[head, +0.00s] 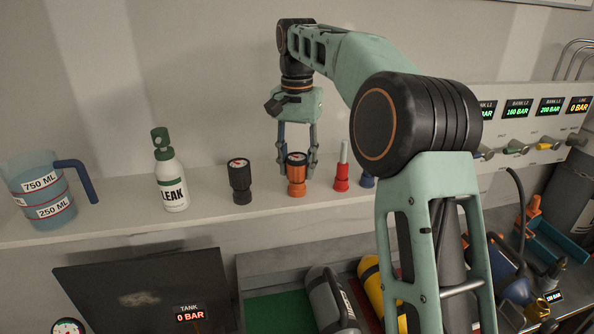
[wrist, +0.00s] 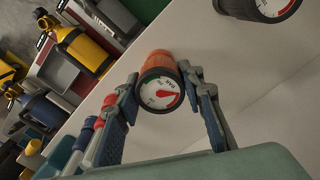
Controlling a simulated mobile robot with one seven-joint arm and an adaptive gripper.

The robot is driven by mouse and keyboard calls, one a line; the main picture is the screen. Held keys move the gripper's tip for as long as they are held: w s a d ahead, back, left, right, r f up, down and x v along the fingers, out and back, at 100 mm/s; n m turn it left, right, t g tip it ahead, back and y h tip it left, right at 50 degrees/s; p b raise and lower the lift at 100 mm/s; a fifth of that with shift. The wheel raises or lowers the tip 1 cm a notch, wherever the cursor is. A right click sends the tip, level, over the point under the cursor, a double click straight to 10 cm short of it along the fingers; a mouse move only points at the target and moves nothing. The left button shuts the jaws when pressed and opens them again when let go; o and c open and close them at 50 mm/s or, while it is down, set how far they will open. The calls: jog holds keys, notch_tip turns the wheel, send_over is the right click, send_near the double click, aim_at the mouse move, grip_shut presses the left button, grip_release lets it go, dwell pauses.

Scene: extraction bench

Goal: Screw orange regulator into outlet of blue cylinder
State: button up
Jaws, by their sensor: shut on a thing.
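The orange regulator (head: 296,176) has a round dial on top and stands upright on the shelf in the head view. My gripper (head: 298,168) points down and is shut on it, one finger on each side. In the wrist view the orange regulator (wrist: 160,85) sits between the fingertips (wrist: 160,78), its white dial facing the camera. A blue cylinder (head: 500,260) lies partly hidden behind my arm at the lower right of the head view. Its outlet cannot be made out clearly.
Grey (head: 330,300) and yellow (head: 372,285) cylinders lie below. A gauge panel (head: 525,125) is at right.

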jog(key=shift+r, duration=0.25)
jog(key=shift+r+p, duration=0.35)
jog(key=shift+p, duration=0.25)
jog(key=shift+r+p, duration=0.9)
jog(key=shift+r+p, duration=0.75)
jog(key=shift+r, duration=0.3)
